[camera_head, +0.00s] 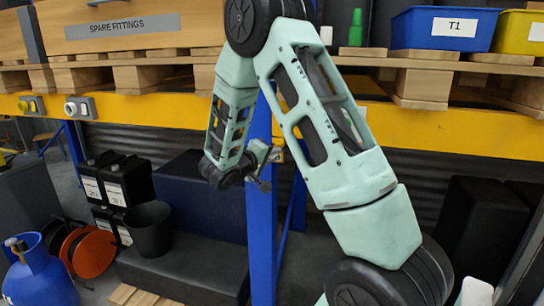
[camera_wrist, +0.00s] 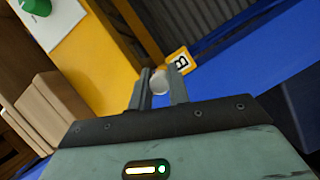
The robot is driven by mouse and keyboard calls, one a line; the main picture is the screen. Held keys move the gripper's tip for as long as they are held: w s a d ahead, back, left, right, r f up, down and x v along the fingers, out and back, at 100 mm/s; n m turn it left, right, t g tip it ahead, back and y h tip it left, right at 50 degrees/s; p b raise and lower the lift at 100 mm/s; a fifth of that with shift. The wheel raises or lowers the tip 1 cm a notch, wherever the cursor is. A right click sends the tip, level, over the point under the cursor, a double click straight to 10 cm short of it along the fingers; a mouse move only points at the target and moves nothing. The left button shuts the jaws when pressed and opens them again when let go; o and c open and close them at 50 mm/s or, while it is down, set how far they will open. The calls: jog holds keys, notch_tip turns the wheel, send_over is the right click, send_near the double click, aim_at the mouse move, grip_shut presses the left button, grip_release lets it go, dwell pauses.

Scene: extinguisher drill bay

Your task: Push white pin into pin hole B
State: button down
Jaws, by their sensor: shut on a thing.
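In the wrist view, my gripper (camera_wrist: 159,88) is shut on the white pin (camera_wrist: 160,80), whose rounded white end shows between the two fingers. A yellow tag marked B (camera_wrist: 181,61) is just beyond the right fingertip. Pin hole B itself is hidden behind the fingers and pin, so I cannot tell whether the pin touches it. In the head view, my gripper (camera_head: 269,160) is small and partly hidden at the blue upright, below the yellow beam. The pin cannot be made out there.
The yellow beam (camera_head: 460,130) runs under the pallet shelf, and the blue upright (camera_head: 261,230) stands beside my gripper. A green knob (camera_wrist: 37,5) on a pale plate is upper left in the wrist view. Black canisters (camera_head: 115,185) and a blue gas bottle (camera_head: 38,275) stand lower left.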

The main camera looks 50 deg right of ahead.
jog(key=shift+w+d+b, duration=0.3)
jog(key=shift+d+b, duration=0.35)
jog(key=shift+d, duration=0.05)
jog(key=shift+w+d+b, duration=0.3)
jog(key=shift+d+b, duration=0.3)
jog(key=shift+d, duration=0.05)
dwell(1.0)
jog(key=c, duration=1.3)
grip_release()
jog(key=shift+o, duration=0.2)
jog(key=shift+a, duration=0.1)
jog(key=a+r+b, duration=0.1)
jog(key=a+b, duration=0.2)
jog(key=a, duration=0.5)
jog(key=shift+s+a+r, duration=0.15)
jog(key=shift+a, duration=0.25)
jog(key=s+a+f+n+y, duration=0.3)
jog(key=s+a+y, duration=0.2)
jog(key=a, duration=0.8)
jog(key=s+a+f+n+y, duration=0.4)
jog(key=s+a+y, duration=0.2)
jog(key=s+a, duration=0.5)
jog(key=s+a+f+n+y, duration=0.4)
jog(key=s+a+y, duration=0.2)
jog(key=a, duration=0.9)
jog(key=shift+s+a+g, duration=0.3)
jog(key=shift+s, duration=0.9)
